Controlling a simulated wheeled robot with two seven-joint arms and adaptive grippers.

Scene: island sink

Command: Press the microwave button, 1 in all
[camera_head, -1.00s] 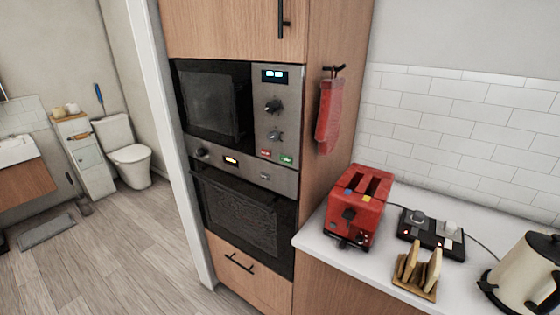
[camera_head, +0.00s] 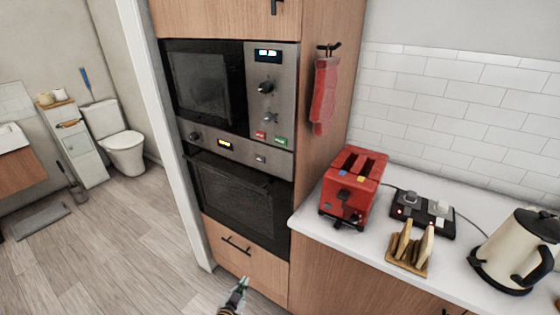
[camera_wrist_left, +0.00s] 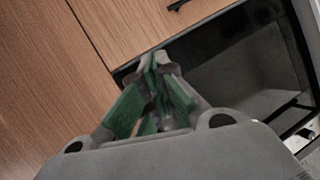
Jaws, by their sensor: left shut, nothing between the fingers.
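The microwave (camera_head: 205,88) is built into the wooden cabinet, with a dark glass door on the left and a metal control panel on the right. The panel has a lit display, two knobs, a small red button (camera_head: 260,135) and a green button (camera_head: 281,141) at the bottom. My left gripper (camera_head: 241,282) is at the bottom of the head view, in front of the lower drawer and well below the buttons. It is shut and empty; its fingertips also show in the left wrist view (camera_wrist_left: 153,58). My right gripper is not in view.
The oven (camera_head: 240,196) sits below the microwave, above a drawer with a black handle (camera_head: 236,245). On the counter to the right stand a red toaster (camera_head: 352,188), a toast rack (camera_head: 408,260), a switch box (camera_head: 423,215) and a kettle (camera_head: 512,250). A red mitt (camera_head: 324,95) hangs on the cabinet side.

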